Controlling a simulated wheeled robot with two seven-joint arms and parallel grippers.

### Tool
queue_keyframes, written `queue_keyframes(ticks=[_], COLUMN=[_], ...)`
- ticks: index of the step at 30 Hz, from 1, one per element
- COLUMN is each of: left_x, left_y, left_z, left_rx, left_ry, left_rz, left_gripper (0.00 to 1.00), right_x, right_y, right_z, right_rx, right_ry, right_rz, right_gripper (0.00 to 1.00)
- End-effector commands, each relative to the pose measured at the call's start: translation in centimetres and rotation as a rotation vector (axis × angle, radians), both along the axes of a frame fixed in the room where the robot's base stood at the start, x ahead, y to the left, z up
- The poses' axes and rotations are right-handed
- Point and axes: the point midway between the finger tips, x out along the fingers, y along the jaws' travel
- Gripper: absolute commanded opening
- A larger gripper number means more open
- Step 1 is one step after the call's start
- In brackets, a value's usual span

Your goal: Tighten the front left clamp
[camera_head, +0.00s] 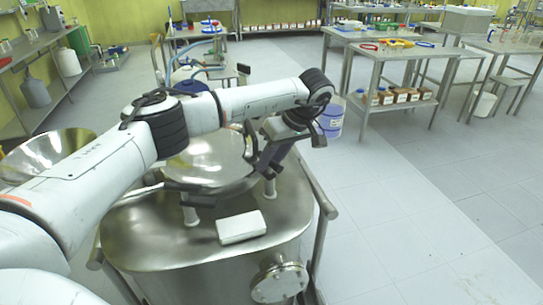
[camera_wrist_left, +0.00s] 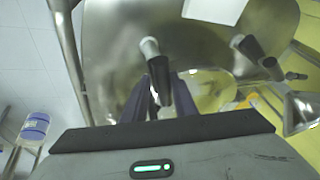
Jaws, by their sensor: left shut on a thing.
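A steel reactor (camera_head: 150,235) with a domed round lid (camera_head: 210,160) stands in front of me. A clamp with a pale handle end (camera_head: 269,188) is at the lid's near right edge; in the left wrist view its dark handle with a white tip (camera_wrist_left: 150,47) sits between my fingers. My left gripper (camera_head: 266,165) reaches down over it from above and is shut on it; in the left wrist view the fingers (camera_wrist_left: 160,92) flank the handle. A second clamp (camera_head: 190,214) is at the lid's near left edge, apart from the gripper. The right gripper is not in view.
A white box (camera_head: 242,227) lies on the reactor top near the clamps. A steel rail (camera_head: 322,205) runs along the right side. A blue-and-white container (camera_head: 331,118) is behind the gripper. Benches with labware (camera_head: 395,50) stand farther back; the floor at right is clear.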

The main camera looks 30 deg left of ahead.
Motion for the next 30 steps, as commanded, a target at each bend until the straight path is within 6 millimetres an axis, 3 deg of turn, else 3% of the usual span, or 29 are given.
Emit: queue_keyframes(ticks=[1,12,30], left_x=[-0.33,-0.46,-0.59], left_y=[0.72,0.68,0.5], left_z=[0.33,0.12,-0.17], left_rx=[0.015,0.012,0.009], left_ry=[0.012,0.014,0.019], left_rz=[0.051,0.233,0.273], left_gripper=[0.03,0.03,0.03], right_x=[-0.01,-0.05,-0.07], right_y=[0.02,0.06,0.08], right_z=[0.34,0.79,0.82], right_rx=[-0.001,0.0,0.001], right_ry=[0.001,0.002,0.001], right_rz=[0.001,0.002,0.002], right_gripper=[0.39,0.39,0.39])
